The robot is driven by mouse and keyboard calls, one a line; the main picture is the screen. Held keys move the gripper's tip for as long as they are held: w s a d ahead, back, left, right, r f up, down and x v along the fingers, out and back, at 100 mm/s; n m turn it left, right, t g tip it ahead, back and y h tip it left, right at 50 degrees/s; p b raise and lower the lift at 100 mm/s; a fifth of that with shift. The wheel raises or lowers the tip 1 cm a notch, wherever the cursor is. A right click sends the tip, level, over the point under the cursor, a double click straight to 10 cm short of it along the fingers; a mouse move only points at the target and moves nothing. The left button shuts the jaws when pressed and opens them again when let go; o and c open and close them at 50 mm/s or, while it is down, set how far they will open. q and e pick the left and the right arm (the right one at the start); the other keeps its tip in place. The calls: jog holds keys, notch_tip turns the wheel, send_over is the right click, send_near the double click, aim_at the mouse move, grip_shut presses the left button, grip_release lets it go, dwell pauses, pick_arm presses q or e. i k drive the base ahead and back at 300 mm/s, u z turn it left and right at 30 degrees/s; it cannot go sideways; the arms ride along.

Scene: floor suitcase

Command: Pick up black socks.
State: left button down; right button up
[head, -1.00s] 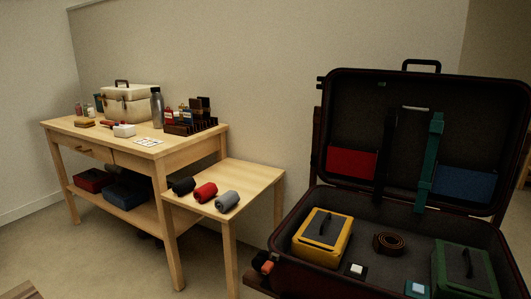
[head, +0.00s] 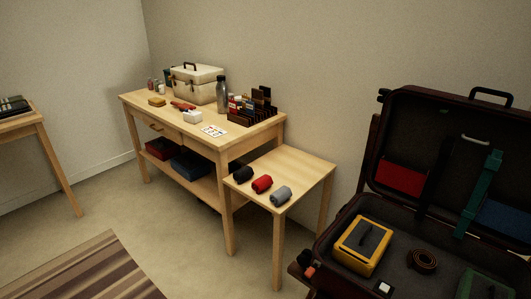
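The black socks (head: 242,175) are a dark roll at the left end of a row on the small low wooden table (head: 302,170). A red roll (head: 262,184) lies beside them, and a grey roll (head: 281,196) lies past it, nearest the table's front right. Neither of my grippers shows in the head view.
The open suitcase (head: 335,222) stands at the right with a yellow case (head: 363,245) and a coiled belt (head: 422,261) inside. A longer workbench (head: 250,132) with a cream box (head: 197,85) adjoins the small table. A striped rug (head: 85,270) lies on open floor at lower left.

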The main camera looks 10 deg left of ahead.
aim_at(241, 175)
jog(key=u, duration=0.3)
jog(key=k, duration=0.5)
jog(key=u, duration=1.65)
jog(key=i, duration=2.2)
jog(key=z, duration=0.75)
jog(key=i, duration=1.15)
jog(key=z, duration=1.6)
jog(key=i, duration=0.85)
jog(key=z, duration=0.1)
